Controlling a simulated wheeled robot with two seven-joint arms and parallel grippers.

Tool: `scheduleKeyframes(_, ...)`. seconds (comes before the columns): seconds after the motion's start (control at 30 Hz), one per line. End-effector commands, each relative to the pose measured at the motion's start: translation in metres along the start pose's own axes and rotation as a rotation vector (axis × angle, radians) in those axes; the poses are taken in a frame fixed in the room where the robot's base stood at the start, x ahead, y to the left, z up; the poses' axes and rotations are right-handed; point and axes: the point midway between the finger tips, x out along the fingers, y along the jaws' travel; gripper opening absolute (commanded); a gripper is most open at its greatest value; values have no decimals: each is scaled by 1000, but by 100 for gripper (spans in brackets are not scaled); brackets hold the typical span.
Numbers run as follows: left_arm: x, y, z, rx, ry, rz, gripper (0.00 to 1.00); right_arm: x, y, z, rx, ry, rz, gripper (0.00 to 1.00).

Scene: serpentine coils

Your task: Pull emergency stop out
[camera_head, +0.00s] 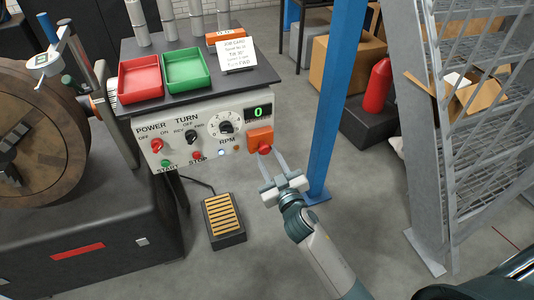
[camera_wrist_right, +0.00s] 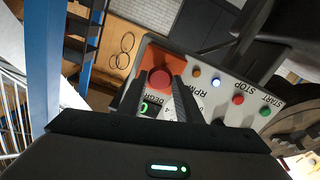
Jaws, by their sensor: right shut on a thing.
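The emergency stop is a red round button (camera_head: 265,148) on an orange box (camera_head: 258,137) at the right end of the grey control panel (camera_head: 185,130). My right gripper (camera_head: 273,160) reaches up to it from below right in the head view, with its fingers on either side of the button. In the right wrist view, the red button (camera_wrist_right: 159,79) sits between the two dark fingers, with the orange plate (camera_wrist_right: 124,60) behind it. The right gripper is shut on the button. My left gripper is not in view.
The panel also carries a green 0 display (camera_head: 258,112), an RPM dial (camera_head: 225,122) and several switches. Red and green trays (camera_head: 187,68) stand on top. A blue post (camera_head: 335,95) rises close to the right of my right gripper. A foot pedal (camera_head: 223,220) lies on the floor.

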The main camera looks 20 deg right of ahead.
Motion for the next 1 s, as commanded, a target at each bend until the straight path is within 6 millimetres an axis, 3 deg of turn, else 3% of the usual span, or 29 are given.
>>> scheduleKeyframes(0.1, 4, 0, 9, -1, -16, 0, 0, -3, -1, 0, 0, 0, -2, 0)
scheduleKeyframes(0.27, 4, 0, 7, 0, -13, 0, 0, -4, -2, 1, 0, -1, -3, 0)
scheduleKeyframes(0.3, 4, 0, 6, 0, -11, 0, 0, -4, -2, 1, 0, -1, -3, 41)
scheduleKeyframes(0.37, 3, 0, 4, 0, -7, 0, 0, -4, -1, 1, 0, -1, -3, 50)
scheduleKeyframes(0.77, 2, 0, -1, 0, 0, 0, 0, -6, -1, 0, 0, 0, -1, 50)
scheduleKeyframes(1.0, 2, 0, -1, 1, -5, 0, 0, -26, -1, 1, 0, 0, -1, 50)
